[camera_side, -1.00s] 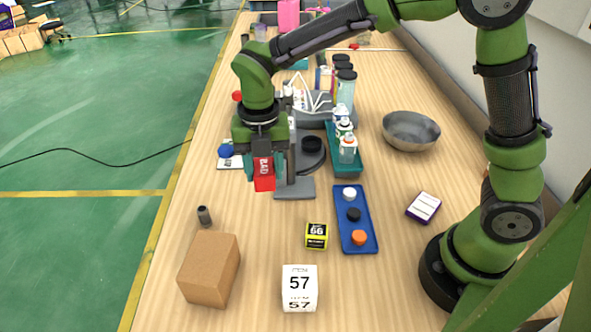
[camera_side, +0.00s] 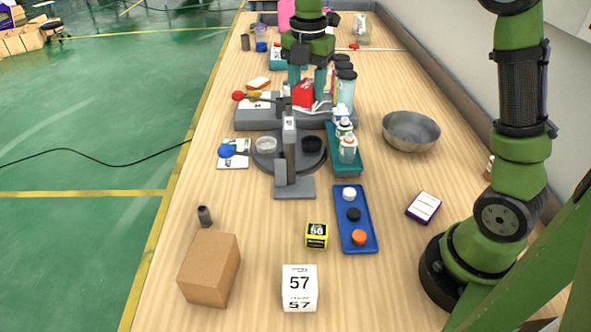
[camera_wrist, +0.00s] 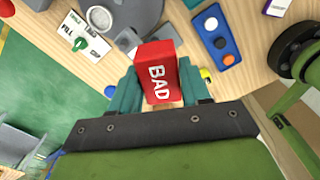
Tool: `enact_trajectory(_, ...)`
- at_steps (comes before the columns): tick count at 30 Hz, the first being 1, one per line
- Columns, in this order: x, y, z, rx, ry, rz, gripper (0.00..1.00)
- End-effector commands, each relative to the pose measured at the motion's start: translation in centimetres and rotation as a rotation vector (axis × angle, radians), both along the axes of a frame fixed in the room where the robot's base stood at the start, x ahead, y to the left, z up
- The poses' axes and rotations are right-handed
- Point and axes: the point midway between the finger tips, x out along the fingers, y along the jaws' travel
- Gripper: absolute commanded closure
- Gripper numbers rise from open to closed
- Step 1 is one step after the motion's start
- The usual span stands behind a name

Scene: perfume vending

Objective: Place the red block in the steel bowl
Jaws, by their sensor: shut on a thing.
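The red block (camera_side: 304,93) is held between the teal fingers of my gripper (camera_side: 306,84), above the grey machine in the side view. The steel bowl (camera_side: 411,131) stands on the table to the right of and nearer than my gripper. Its visible inside looks empty. The bowl cannot be made out in the wrist view.
A teal tray with bottles (camera_side: 345,160) and tall dark-capped bottles (camera_side: 345,88) stand between my gripper and the bowl. A blue tray with caps (camera_side: 356,222), a white box marked 57 (camera_side: 299,288) and a cardboard box (camera_side: 210,268) are nearer. The table around the bowl is mostly clear.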

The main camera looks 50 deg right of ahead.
Motion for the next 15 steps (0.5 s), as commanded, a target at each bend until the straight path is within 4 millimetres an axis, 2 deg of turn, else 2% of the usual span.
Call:
enact_trajectory(1,0.0,-3.2,0.0,0.0,-0.001,-0.096,0.84)
enact_trajectory(5,-0.9,-10.3,0.0,0.0,0.0,-0.323,0.84)
enact_trajectory(9,-3.1,-17.6,0.0,0.0,-0.001,-0.562,0.84)
enact_trajectory(12,-5.2,-21.9,0.0,0.0,0.0,-0.712,0.84)
enact_trajectory(15,-7.2,-25.1,0.0,0.0,0.0,-0.831,0.84)
